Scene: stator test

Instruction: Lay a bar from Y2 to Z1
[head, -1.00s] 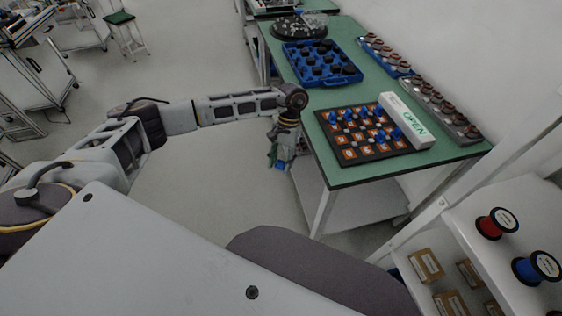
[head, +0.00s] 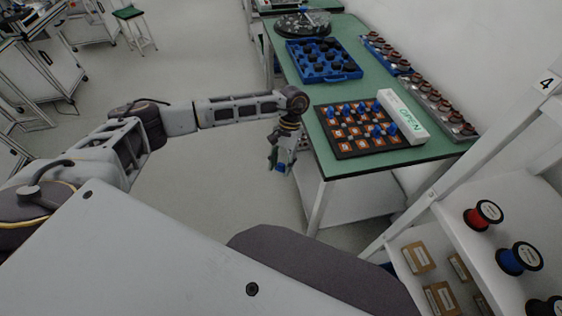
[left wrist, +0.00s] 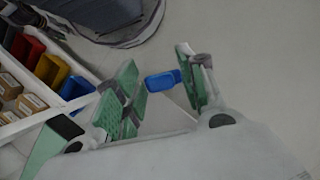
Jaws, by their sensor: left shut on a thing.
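My left gripper (head: 280,164) hangs beside the front left of the table, over the floor. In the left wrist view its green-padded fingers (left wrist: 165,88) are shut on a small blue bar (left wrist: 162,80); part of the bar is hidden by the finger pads. The dark board (head: 345,149) with orange squares lies on the table's near end, to the right of the gripper and apart from it. Several blue pieces (head: 377,131) stand on the board. The labels on its squares are too small to read. My right gripper is not in view.
A white shelf with spools (head: 483,215) stands at right.

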